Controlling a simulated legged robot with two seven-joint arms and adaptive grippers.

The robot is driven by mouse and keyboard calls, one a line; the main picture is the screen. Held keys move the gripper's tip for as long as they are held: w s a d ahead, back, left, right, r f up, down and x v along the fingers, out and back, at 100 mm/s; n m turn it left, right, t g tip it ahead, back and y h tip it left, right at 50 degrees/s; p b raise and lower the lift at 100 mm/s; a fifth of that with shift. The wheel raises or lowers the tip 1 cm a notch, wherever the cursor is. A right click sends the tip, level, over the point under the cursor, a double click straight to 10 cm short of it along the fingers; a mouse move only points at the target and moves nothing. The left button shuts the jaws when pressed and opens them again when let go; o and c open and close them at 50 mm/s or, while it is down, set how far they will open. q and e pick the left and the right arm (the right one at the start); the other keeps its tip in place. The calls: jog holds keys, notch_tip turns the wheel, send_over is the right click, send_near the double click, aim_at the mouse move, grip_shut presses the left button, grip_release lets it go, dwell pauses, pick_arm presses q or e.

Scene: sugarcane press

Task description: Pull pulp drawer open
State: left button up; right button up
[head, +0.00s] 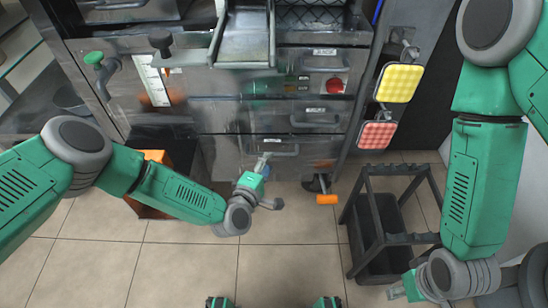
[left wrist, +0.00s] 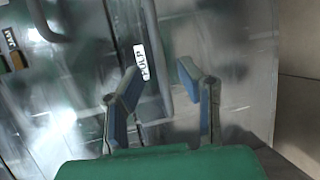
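The pulp drawer (head: 284,153) is low on the front of the metal press and looks flush with it. Its small white "PULP" label (left wrist: 141,62) reads clearly in the left wrist view. My left gripper (head: 263,163) is at the drawer front, just below the label. In the left wrist view my left gripper (left wrist: 160,88) has its two blue-padded fingers apart, with the drawer face behind the gap.
Another labelled drawer (head: 314,119) is above, near a red button (head: 335,85). An orange-tipped lever (head: 326,198) sticks out low at the right. A black stand (head: 388,238) is on the floor to the right, an orange crate (head: 153,212) to the left. The tiled floor in front is clear.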

aim_at(274, 153)
pick_arm(q)
jog(key=b+x, duration=0.1)
jog(key=x, duration=0.4)
jog(key=shift+w+b, duration=0.1)
jog(key=shift+b, duration=0.25)
grip_shut()
